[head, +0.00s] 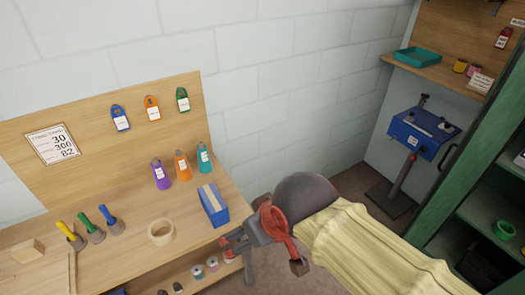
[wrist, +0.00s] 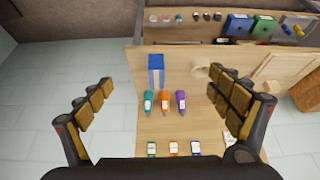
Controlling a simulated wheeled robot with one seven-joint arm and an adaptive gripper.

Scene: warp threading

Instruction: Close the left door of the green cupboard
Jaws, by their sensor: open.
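The green cupboard (head: 478,212) stands at the right edge of the head view, partly cut off, with its inner shelves showing. A tall green panel (head: 468,152) with a dark curved handle (head: 448,157) stands at its left side; it looks like the left door, standing open. My gripper (head: 236,256) is well to the left of the cupboard, over the front edge of the wooden bench. In the wrist view, my gripper (wrist: 162,86) is open and empty, its padded fingers wide apart. The cupboard is not in the wrist view.
The wooden bench (head: 115,255) holds a blue box (head: 214,205), a wooden ring (head: 161,232) and several coloured cones. A blue machine on a stand (head: 423,132) is near the cupboard's left side. A green bowl (head: 505,230) sits inside the cupboard.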

